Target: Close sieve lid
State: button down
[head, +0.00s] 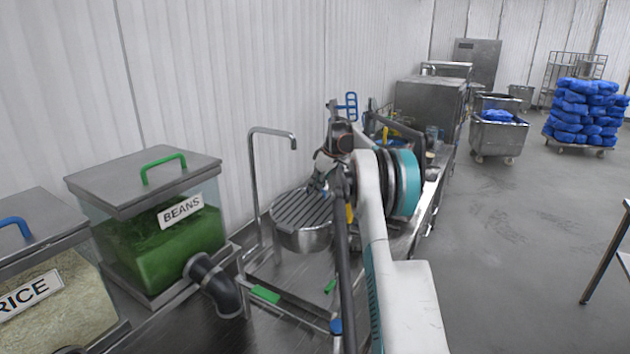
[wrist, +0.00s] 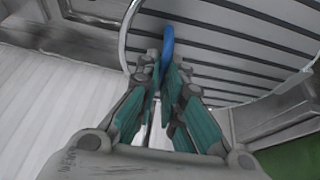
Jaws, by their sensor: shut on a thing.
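In the head view, the round sieve (head: 303,239) is a metal drum standing on the steel counter below a bent tap. Its slatted grey lid (head: 298,211) lies across the top and looks about level; I cannot tell whether it is fully seated. My gripper (head: 320,183) is at the lid's far right side, partly hidden by my own arm. In the wrist view, the slatted lid (wrist: 226,62) fills the upper right. My gripper (wrist: 166,68) is shut on a blue handle (wrist: 168,42) at the lid, its teal-padded fingers close together.
A bent metal tap (head: 272,132) rises behind the sieve. A beans bin (head: 143,185) and a rice bin (head: 37,240) stand at the left. A green-handled lever (head: 264,293) lies in front. Machines crowd the counter beyond; the floor (head: 500,220) at right is open.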

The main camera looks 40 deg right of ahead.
jog(key=shift+w+d+f, duration=0.1)
jog(key=shift+d+f, duration=0.1)
jog(key=shift+f, duration=0.35)
jog(key=shift+d+f, duration=0.15)
jog(key=shift+f, duration=0.4)
jog(key=c, duration=2)
grip_release()
jog(key=shift+c, duration=0.2)
jog(key=o, duration=0.3)
jog(key=shift+d+f, duration=0.2)
jog(key=shift+d, duration=0.05)
jog(key=shift+a+r, duration=0.2)
jog(key=v, duration=1.1)
jog(key=shift+d+r, duration=0.1)
jog(key=shift+r, duration=0.25)
